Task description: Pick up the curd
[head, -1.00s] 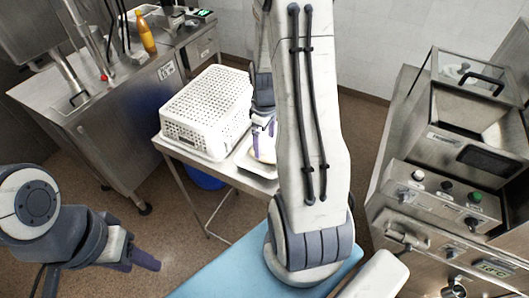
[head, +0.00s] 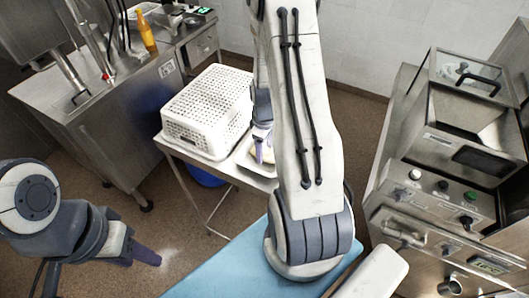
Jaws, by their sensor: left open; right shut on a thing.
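The curd is a pale piece (head: 267,154) low in a small metal tray (head: 246,158) beside the white basket; my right arm hides much of both. My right gripper (head: 260,150) reaches down at the tray with its purple fingers, shut on the curd. My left gripper (head: 150,257) is open and empty at the lower left, out over the floor and far from the curd.
An upturned-looking white perforated basket (head: 207,105) stands on the metal table (head: 180,150). A light blue surface (head: 225,270) is in front. A steel machine with knobs (head: 440,195) is at the right. A steel counter with an orange bottle (head: 146,33) is at the back left.

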